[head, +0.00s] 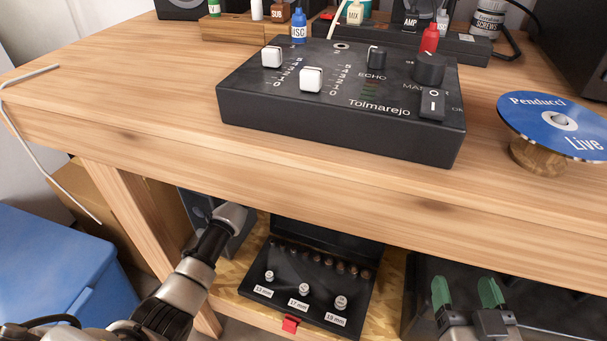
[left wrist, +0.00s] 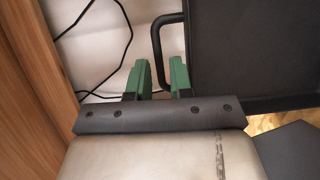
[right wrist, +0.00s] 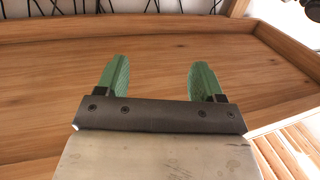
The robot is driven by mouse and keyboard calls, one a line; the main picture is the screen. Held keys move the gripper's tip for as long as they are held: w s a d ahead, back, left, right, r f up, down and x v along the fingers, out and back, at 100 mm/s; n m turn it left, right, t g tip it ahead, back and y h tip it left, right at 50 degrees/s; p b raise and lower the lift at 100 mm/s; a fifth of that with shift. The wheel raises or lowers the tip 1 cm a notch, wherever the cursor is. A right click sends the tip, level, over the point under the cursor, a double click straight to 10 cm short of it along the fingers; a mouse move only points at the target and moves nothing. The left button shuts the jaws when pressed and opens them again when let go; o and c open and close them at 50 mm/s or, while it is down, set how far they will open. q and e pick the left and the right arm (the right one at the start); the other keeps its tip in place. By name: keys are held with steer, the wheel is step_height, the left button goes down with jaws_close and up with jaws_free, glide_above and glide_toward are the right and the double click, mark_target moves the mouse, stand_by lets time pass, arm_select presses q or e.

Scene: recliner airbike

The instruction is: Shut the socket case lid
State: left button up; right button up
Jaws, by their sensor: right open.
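The socket case (head: 255,293) sits on the shelf under the bench, with several sockets in its tray and a red latch (head: 291,323) at its front. Its dark lid (head: 330,240) stands raised at the back, partly hidden by the bench edge. My left arm reaches under the bench, left of the case; its fingers are hidden in the head view. In the left wrist view my left gripper (left wrist: 160,80) is partly open, beside a black bar handle (left wrist: 156,45) on a dark panel (left wrist: 245,50); I cannot tell whether this is the lid. My right gripper (head: 466,293) is open and empty.
The wooden bench (head: 130,110) overhangs the shelf and carries a black mixer box (head: 300,105) and a blue disc on a stand (head: 555,120). A blue bin (head: 50,260) stands at left. A dark object (head: 550,300) lies right of the case.

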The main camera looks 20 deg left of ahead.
arm_select(q)
steer(key=b+x, duration=0.1)
steer(key=x, duration=0.2)
steer(key=shift+s, duration=0.1)
steer(key=shift+w+d+f, duration=0.1)
steer(key=shift+w+d, duration=0.15)
steer(key=shift+w, duration=0.25)
arm_select(e)
steer(key=shift+s+a+r+t+y, duration=0.2)
steer(key=shift+r+t+y, duration=0.25)
steer(key=shift+r+t, duration=0.65)
steer(key=shift+s+a+r+t+y, duration=0.15)
steer(key=shift+r+t+y, duration=0.3)
steer(key=shift+r+t, duration=0.65)
arm_select(q)
steer(key=shift+c, duration=0.5)
arm_select(e)
steer(key=shift+w+r, duration=0.1)
steer(key=shift+r, duration=0.1)
arm_select(q)
jaws_close()
